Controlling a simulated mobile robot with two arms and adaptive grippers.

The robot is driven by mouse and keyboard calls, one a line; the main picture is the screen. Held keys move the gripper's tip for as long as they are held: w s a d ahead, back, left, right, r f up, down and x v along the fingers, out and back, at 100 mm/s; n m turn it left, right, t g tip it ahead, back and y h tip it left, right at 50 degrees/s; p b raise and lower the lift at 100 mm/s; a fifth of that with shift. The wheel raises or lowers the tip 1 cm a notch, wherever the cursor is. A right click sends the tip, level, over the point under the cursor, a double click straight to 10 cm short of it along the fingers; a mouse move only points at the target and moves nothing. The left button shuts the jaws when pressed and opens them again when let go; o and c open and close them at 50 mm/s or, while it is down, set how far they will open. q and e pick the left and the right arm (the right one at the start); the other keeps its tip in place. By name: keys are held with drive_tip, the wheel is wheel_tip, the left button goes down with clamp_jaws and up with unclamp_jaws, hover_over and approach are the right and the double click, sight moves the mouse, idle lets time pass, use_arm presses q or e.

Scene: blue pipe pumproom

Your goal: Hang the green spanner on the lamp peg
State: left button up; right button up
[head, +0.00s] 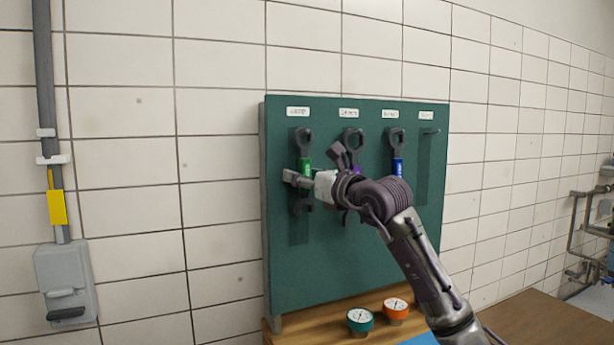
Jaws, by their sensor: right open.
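The green spanner (305,166) hangs upright at the far left of the dark green board, its dark head at the top and its green band in the middle. My right gripper (297,179) is open at the height of its lower handle. The gripper overlaps the handle, and I cannot tell whether the fingers are around it or in front of it. A bare peg (430,131) sticks out at the board's right end. Small white labels sit above the pegs, too small to read surely, so I cannot tell which names the lamp. My left gripper is not in view.
A purple-banded spanner (351,138), partly hidden by my right arm, and a blue-banded spanner (397,166) hang on the board (350,270). Teal (360,320) and orange (396,309) gauges stand on the wooden bench below. Pipes (580,220) are at far right.

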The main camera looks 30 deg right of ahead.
drive_tip(key=r+v, duration=0.1)
drive_tip(key=v, duration=1.1)
drive_tip(key=shift+f, duration=0.45)
